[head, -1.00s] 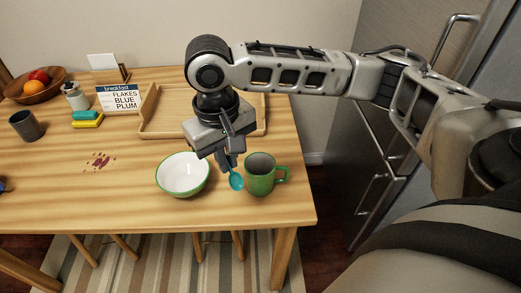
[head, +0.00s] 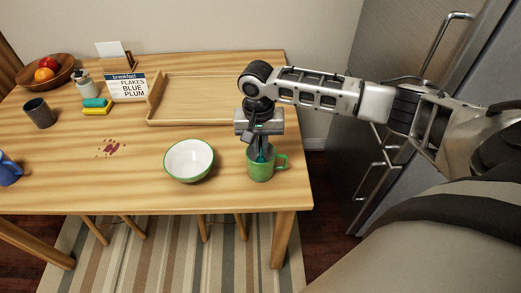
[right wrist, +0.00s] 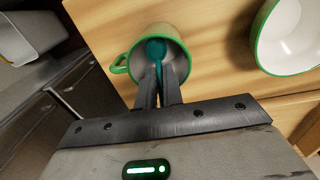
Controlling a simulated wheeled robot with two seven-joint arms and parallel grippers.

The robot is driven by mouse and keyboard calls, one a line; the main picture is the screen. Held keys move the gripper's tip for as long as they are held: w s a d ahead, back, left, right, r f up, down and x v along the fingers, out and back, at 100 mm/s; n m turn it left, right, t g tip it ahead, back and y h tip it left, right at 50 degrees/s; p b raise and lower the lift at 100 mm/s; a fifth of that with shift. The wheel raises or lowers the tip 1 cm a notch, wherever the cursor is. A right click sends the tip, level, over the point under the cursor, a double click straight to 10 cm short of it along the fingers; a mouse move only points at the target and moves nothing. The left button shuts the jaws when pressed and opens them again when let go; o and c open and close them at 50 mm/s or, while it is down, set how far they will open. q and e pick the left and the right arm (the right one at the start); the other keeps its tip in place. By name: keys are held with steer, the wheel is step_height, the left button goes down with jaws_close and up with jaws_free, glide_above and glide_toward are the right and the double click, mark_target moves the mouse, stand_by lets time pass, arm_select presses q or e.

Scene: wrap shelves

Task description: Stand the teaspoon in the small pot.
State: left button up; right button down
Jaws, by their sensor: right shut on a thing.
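My right gripper (head: 261,150) is shut on the teal teaspoon (right wrist: 156,50), over the green mug (head: 261,168). In the right wrist view the spoon's bowl end points into the mug (right wrist: 124,64), and the fingertips are at its mouth. Whether the spoon touches the bottom is hidden. Which vessel is the small pot is not certain: a small whitish pot (head: 83,84) stands at the back left and a dark grey cup (head: 40,113) stands at the left. My left gripper is not in view.
A white bowl with a green rim (head: 189,160) stands left of the mug. A wooden tray (head: 195,98) lies behind. A menu sign (head: 126,87), sponges (head: 97,105), fruit bowl (head: 45,75) and blue object (head: 8,168) are left. Red stains (head: 111,147) mark the table.

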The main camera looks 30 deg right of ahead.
mark_target(260, 146)
steer(key=shift+f, duration=1.4)
steer(key=shift+f, duration=0.2)
steer(key=c, duration=1.8)
jaws_free()
steer(key=shift+f, duration=0.1)
